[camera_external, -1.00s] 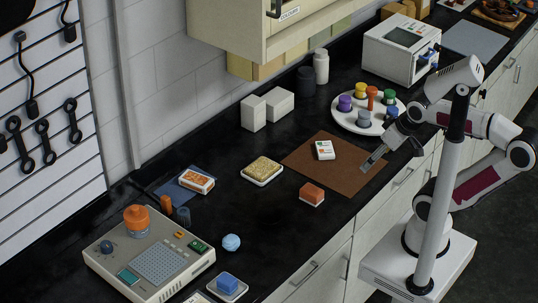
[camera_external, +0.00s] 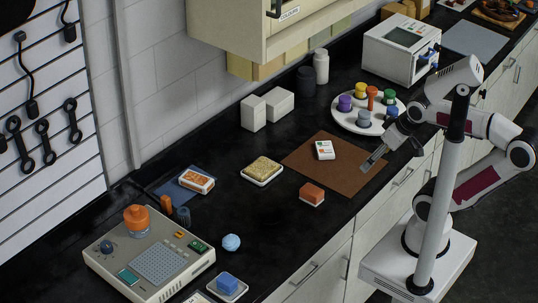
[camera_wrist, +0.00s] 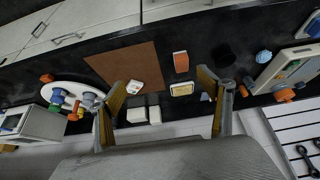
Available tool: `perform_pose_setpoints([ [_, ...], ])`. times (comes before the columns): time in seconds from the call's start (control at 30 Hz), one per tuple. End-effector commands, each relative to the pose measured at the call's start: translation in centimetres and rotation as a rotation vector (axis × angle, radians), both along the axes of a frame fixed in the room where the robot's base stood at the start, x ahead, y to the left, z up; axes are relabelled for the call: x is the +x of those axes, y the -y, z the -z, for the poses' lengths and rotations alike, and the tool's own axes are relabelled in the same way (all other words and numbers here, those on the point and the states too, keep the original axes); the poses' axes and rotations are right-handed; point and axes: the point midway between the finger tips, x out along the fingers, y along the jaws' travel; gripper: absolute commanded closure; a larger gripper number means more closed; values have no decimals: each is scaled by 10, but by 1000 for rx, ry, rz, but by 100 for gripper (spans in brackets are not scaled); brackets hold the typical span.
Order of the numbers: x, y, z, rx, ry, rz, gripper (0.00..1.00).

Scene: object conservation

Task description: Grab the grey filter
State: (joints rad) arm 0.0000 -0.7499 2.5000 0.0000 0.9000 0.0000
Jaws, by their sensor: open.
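The round white tray (camera_external: 341,117) holds several small coloured pieces. A grey-blue piece (camera_external: 363,118) at its front edge looks like the grey filter, though its exact colour is hard to tell. In the wrist view the tray is at the left, with a greyish piece (camera_wrist: 89,97) near its right side. My gripper (camera_external: 374,160) is open and empty above the right part of the brown mat, in front of the tray and apart from it. In the wrist view both fingers of my gripper (camera_wrist: 160,80) are spread wide with nothing between them.
The brown mat (camera_external: 345,180) bears a small white box (camera_external: 325,150). A sponge-like orange block (camera_external: 312,194) and a bread-like slab (camera_external: 262,170) lie to the left. A white oven-like box (camera_external: 395,50) stands behind the tray. The grey console (camera_external: 150,262) is far left.

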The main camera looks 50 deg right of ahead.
Motion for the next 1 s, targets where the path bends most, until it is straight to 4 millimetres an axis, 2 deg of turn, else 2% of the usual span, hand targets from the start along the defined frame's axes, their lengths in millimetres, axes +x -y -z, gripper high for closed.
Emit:
perform_pose_setpoints([
  [0.17,0,0,0,0,0,0,21],
  [0.33,0,0,0,0,0,0,63],
  [0.77,3,-1,0,-1,3,-3,63],
  [0.87,10,-2,-1,-1,11,-10,63],
  [1.0,29,-7,-3,0,32,-28,63],
])
